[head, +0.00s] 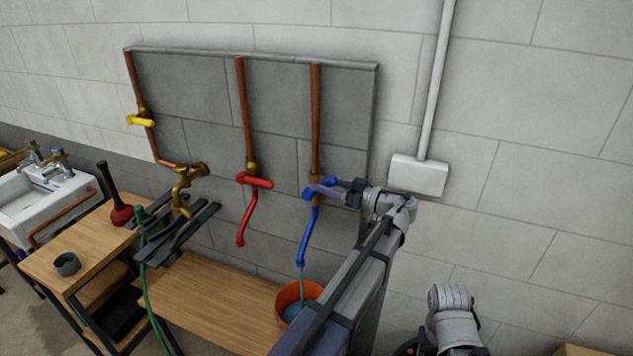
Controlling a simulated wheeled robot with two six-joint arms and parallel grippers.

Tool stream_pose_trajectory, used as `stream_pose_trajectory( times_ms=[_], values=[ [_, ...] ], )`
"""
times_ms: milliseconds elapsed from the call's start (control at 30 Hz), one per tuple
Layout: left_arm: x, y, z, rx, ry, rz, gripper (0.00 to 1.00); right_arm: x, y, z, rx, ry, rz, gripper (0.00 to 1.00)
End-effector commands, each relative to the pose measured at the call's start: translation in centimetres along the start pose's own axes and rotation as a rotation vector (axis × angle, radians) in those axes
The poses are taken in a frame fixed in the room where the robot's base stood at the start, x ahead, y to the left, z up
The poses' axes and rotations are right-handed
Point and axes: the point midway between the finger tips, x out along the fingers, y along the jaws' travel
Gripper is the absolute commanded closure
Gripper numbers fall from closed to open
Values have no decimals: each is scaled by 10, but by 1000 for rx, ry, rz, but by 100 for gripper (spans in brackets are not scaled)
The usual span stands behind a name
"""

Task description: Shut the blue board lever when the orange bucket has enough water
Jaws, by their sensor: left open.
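The blue board lever (308,194) sits on the rightmost copper pipe of the grey board. A blue spout (309,236) hangs below it, and a thin stream of water (301,274) falls from the spout. The orange bucket (283,299) stands below on the wooden bench, with bluish water (292,312) inside. My arm hides its right side, and I cannot tell the exact level. My left gripper (324,187) is open at the blue lever, its fingers pointing left and overlapping it; I cannot tell whether they touch. My right gripper is not in view.
A red lever (258,182) with a red spout and a yellow lever (140,120) are further left on the board. A brass tap (183,187), a plunger (121,213), a grey cup (67,264) and a white sink (45,200) are at left. A white box (418,176) is on the wall at right.

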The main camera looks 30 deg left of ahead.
Motion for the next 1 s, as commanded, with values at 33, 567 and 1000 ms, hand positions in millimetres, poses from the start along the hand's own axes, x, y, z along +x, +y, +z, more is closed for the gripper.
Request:
stream_pose_trajectory(
  times_ms=[33,567,1000],
  values=[
    [8,-1,0,0,-1,-3,41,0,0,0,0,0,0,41],
    [28,0,0,1,-1,0,41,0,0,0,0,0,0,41],
    [28,0,0,1,-1,0,88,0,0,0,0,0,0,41]
  ],
)
